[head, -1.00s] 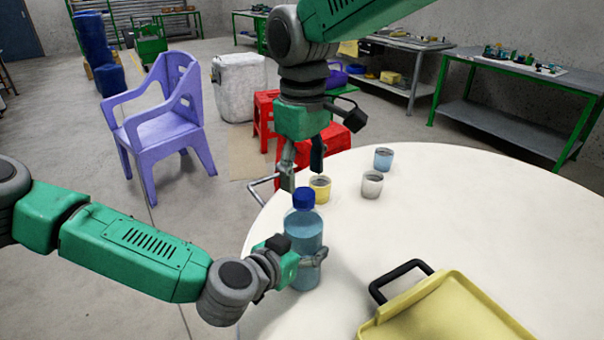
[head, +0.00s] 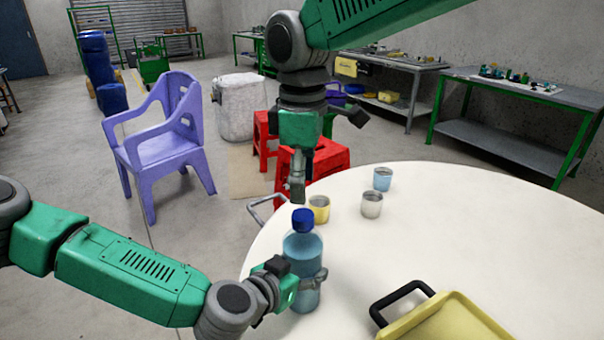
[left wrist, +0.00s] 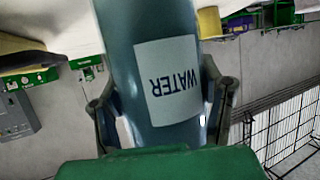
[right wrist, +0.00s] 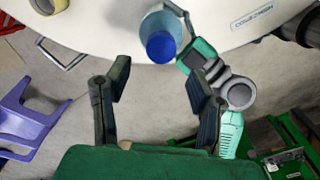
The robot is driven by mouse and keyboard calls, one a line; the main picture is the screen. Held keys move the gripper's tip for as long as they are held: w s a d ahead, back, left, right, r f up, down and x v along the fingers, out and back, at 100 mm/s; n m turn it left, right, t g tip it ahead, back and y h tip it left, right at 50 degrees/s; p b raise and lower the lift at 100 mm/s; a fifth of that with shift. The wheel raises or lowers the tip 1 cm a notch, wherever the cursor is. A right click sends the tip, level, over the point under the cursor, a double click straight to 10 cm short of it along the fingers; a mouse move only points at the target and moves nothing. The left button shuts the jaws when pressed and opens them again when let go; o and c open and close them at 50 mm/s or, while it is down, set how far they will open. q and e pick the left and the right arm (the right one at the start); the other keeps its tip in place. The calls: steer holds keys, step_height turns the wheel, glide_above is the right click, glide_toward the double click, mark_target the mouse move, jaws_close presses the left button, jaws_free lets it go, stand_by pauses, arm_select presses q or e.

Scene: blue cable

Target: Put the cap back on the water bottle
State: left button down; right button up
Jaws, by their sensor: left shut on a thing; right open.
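A clear blue water bottle (head: 303,252) stands upright at the left edge of the white round table (head: 450,220). The blue cap (head: 303,220) sits on its top; whether it is screwed tight cannot be told. My left gripper (head: 318,280) is shut around the bottle's body. In the left wrist view the bottle's WATER label (left wrist: 168,82) shows between the fingers. My right gripper (head: 298,198) is open and empty, above and behind the cap. In the right wrist view the cap (right wrist: 161,46) shows beyond the gap between the open fingers (right wrist: 158,82).
Yellow (head: 320,208), white (head: 371,204) and blue (head: 382,179) cups stand behind the bottle. A yellow tray (head: 450,320) with a black handle lies at the table's front. Red stools (head: 325,160) and a purple chair (head: 165,140) stand on the floor. The table's right side is clear.

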mark_target(302, 214)
step_height(302, 214, down, 7)
steer(key=shift+r, duration=0.1)
stand_by(0.4)
jaws_close()
steer(key=m, duration=0.5)
steer(key=shift+o, duration=0.5)
jaws_free()
steer(key=shift+r, duration=2.25)
